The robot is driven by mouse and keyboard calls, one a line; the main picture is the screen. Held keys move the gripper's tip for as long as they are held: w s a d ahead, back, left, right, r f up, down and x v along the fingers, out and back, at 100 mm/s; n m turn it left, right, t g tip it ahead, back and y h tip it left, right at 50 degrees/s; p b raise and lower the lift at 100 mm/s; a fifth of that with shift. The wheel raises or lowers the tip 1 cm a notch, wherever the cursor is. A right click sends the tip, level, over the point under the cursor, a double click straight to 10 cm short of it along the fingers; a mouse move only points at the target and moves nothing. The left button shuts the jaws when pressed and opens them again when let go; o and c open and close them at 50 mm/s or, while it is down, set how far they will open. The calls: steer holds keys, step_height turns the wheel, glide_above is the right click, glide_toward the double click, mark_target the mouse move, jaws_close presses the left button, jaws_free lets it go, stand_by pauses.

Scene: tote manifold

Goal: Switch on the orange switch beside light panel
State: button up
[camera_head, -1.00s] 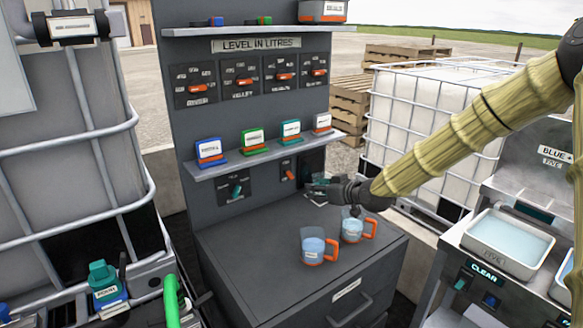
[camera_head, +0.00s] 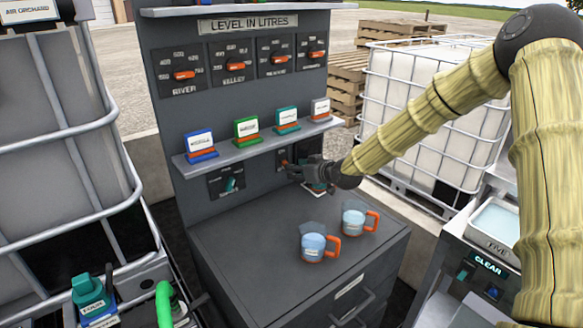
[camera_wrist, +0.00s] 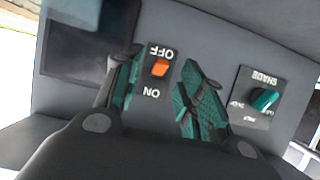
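The orange switch (camera_wrist: 160,68) is on a dark plate marked OFF and ON, upside down in the wrist view. Its orange lever sits nearer the OFF label. In the head view a little of the orange switch (camera_head: 284,163) shows just beyond my gripper (camera_head: 296,174). In the wrist view my gripper (camera_wrist: 158,85) is open and empty, with one green-padded finger to each side of the switch plate. Whether it touches the switch cannot be told. A dark glossy panel (camera_wrist: 88,48), apparently the light panel, is beside the switch; my gripper and wrist partly cover that area in the head view.
A teal SHADE knob (camera_wrist: 264,99) is close to the right finger in the wrist view. A shelf (camera_head: 258,148) with several label stands overhangs the switch. Two orange-handled jugs (camera_head: 314,248) (camera_head: 354,222) stand on the cabinet top below my arm.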

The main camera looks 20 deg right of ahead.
steer(key=x, duration=0.3)
steer(key=shift+a+r+p, duration=0.15)
steer(key=shift+r+p, duration=0.1)
steer(key=shift+p, duration=0.1)
steer(key=shift+w+a+f, duration=0.1)
steer(key=shift+c, duration=0.4)
jaws_close()
